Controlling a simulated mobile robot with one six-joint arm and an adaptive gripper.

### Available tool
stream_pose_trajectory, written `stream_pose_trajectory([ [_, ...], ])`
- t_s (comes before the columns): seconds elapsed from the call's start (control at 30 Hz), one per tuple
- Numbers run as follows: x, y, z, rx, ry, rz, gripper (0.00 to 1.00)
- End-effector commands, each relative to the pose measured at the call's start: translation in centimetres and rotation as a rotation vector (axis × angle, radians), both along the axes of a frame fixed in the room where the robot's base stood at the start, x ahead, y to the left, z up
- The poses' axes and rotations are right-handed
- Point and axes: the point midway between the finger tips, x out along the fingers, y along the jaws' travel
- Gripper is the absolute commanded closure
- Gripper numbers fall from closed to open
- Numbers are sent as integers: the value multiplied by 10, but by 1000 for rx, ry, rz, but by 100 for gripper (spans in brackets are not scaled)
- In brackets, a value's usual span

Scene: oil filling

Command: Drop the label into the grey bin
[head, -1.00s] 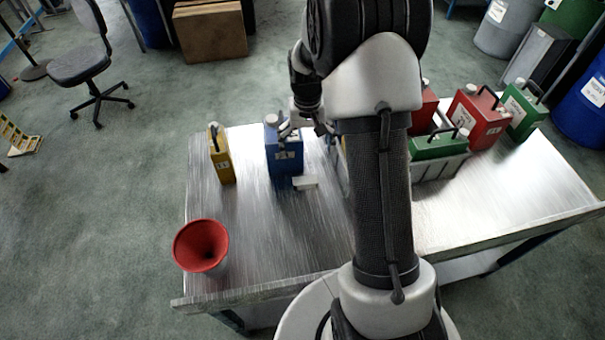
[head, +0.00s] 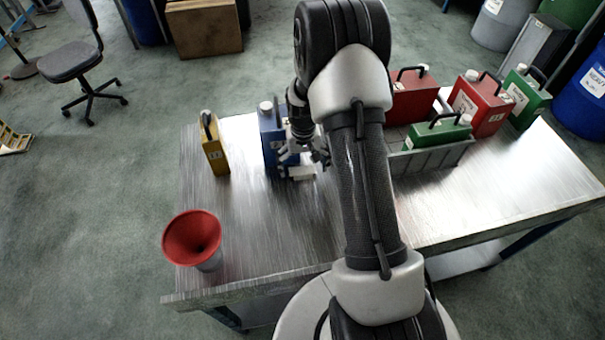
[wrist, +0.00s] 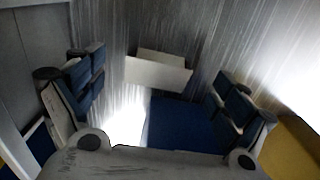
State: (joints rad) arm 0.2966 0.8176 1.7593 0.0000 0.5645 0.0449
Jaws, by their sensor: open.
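The label (head: 301,173) is a small white block lying on the metal table in front of the blue canister (head: 270,140). My gripper (head: 304,160) is open and low over the table, right by the label. In the wrist view the label (wrist: 158,72) lies between the two spread fingers, nearer the left one, and neither finger appears to touch it. My arm hides part of the bin.
A yellow canister (head: 214,145) stands left of the blue one. A red funnel (head: 192,240) stands at the table's front left. Red (head: 482,105) and green (head: 527,95) canisters stand at the back right. The table (head: 250,225) is clear in front of the label.

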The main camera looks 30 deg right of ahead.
Motion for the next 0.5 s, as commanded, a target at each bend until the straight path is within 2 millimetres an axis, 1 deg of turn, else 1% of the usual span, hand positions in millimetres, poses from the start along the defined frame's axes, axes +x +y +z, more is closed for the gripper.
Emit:
stream_pose_trajectory([
  [0.03, -1, 0, -13, 1, 2, 0, 7],
  [0.13, -1, 0, -24, 1, 2, 0, 7],
  [0.37, 0, 0, -25, 0, 0, 0, 7],
  [0.5, 0, 0, -25, 0, 0, 0, 15],
])
